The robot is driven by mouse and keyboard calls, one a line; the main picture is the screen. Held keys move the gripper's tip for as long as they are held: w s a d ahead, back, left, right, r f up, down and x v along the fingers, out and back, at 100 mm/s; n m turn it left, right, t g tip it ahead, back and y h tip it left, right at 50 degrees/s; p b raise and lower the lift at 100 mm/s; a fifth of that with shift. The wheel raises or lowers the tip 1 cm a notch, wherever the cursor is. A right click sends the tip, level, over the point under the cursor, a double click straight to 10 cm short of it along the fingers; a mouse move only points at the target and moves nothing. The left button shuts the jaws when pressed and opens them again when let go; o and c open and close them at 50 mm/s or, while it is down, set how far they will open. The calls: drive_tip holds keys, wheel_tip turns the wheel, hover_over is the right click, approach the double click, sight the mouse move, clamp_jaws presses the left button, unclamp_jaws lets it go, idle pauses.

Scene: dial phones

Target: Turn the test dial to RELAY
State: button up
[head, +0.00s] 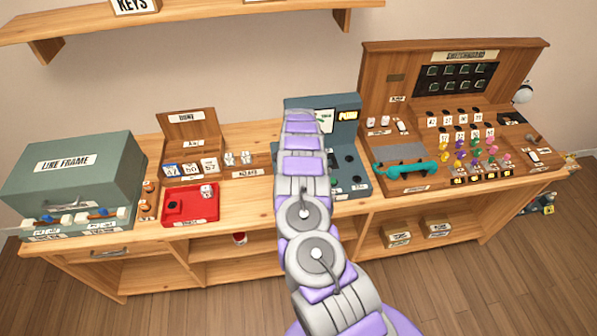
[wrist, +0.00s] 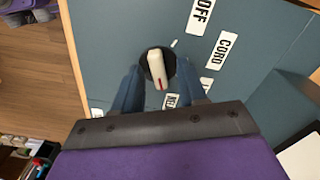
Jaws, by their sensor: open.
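The test dial (wrist: 157,68) is a black round knob with a white pointer bar, on a blue-grey panel (wrist: 125,30). The bar's red-marked end points down in the wrist view, toward a partly hidden label (wrist: 171,101) that seems to begin with REL. My gripper (wrist: 160,78) is open, with one blue finger on each side of the dial; I cannot tell whether they touch it. The labels OFF (wrist: 201,14) and CORD (wrist: 222,48) are to the upper right. In the head view my arm covers the dial on the blue-grey test set (head: 347,132).
A wooden switchboard (head: 455,60) with cords and a teal handset (head: 405,168) stands to the right on the wooden desk (head: 245,190). A red tray (head: 190,205) and a green-grey case (head: 75,165) are to the left. A shelf (head: 190,20) hangs above.

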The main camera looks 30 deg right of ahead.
wheel_tip(320, 180, up, 17)
idle(0.5)
drive_tip(key=shift+r, duration=0.1)
drive_tip(key=s+a+r+n+y+b, duration=0.2)
drive_tip(key=s+a+r+n, duration=0.35)
drive_tip(key=a+r, duration=0.5)
drive_tip(key=s+a+r+n+b, duration=0.1)
drive_tip(key=s+a+r+n, duration=0.1)
drive_tip(key=s+a, duration=0.3)
drive_tip(key=s+a+r+n+b, duration=0.1)
drive_tip(key=s+a+r+n, duration=0.2)
drive_tip(key=s, duration=0.4)
drive_tip(key=s+f+n+g+h+b, duration=0.1)
drive_tip(key=s+f+n+b, duration=0.1)
drive_tip(key=s, duration=1.4)
drive_tip(key=s+a+f+n+h+b, duration=0.1)
drive_tip(key=s+n, duration=0.3)
drive_tip(key=s, duration=1.3)
drive_tip(key=shift+a+f+g+b, duration=0.15)
drive_tip(key=shift+f+g+b, duration=0.25)
drive_tip(key=shift+f, duration=0.1)
